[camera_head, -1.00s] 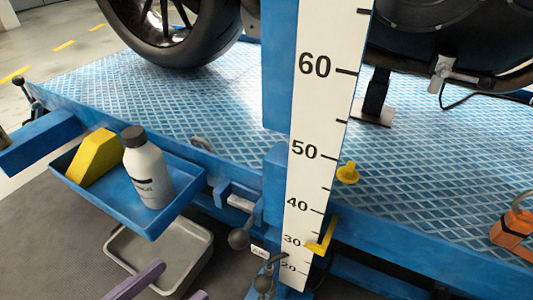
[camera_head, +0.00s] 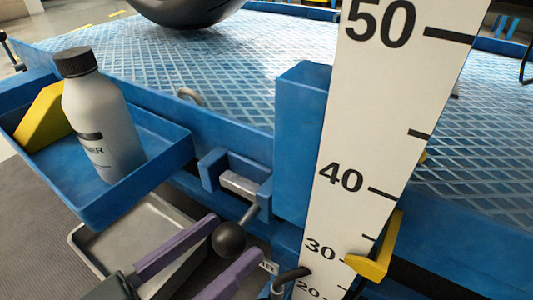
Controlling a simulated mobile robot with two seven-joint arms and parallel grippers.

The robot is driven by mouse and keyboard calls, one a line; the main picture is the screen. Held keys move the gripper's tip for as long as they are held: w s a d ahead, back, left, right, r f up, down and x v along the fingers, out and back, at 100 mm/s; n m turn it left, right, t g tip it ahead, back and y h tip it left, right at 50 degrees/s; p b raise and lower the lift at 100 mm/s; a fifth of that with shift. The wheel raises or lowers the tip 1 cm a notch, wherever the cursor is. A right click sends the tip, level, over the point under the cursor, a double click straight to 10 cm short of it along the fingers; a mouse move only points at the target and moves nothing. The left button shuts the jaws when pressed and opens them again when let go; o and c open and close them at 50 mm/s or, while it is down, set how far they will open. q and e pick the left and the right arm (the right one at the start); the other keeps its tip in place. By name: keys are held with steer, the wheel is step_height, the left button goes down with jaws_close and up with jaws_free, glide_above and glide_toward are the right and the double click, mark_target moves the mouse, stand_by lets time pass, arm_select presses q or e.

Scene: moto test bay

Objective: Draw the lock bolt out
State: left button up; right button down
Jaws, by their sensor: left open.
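The lock bolt is a silver bar (camera_head: 240,184) lying in a blue bracket on the side of the blue lift table. A thin rod runs from it down to a dark ball knob (camera_head: 229,240). My left gripper (camera_head: 236,241) comes in from the lower left, with two purple fingers. It is open, and the knob appears between the fingertips, one finger on its upper left and one on its lower right. Whether the fingers touch it cannot be told. The right gripper is out of view.
A white height scale (camera_head: 355,140) with a yellow pointer (camera_head: 378,252) stands right of the bolt. A blue side tray (camera_head: 165,165) holds a grey bottle (camera_head: 103,120) and a yellow block (camera_head: 42,118). A grey pan (camera_head: 85,240) lies below. A dark curved handle (camera_head: 290,276) is near the scale's foot.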

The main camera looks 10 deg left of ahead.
arm_select(q)
steer(key=shift+x, duration=1)
steer(key=shift+s, duration=0.1)
steer(key=shift+c, duration=0.4)
jaws_close()
